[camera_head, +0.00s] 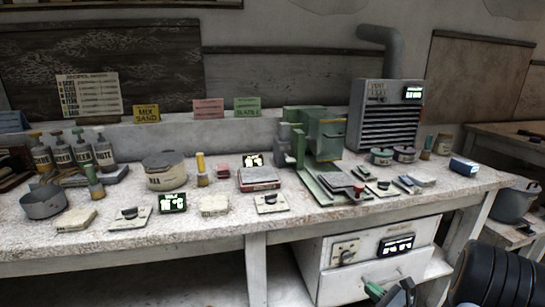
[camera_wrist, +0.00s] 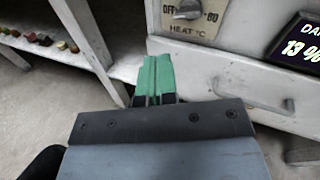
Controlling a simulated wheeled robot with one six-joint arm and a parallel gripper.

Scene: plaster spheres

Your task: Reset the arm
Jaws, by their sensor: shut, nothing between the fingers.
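My gripper (camera_head: 374,289) shows low in the head view, in front of the white drawer cabinet (camera_head: 325,268) under the workbench. Its green fingers are together and hold nothing. In the wrist view my gripper (camera_wrist: 157,76) points toward the cabinet front (camera_wrist: 210,68), close to the cabinet's left edge. I cannot tell whether the fingertips touch the cabinet. Part of my black arm shows at the lower right of the head view.
A heat dial (camera_wrist: 186,9) and lit display (camera_wrist: 297,40) are on the cabinet. A bucket (camera_head: 514,203) stands at right.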

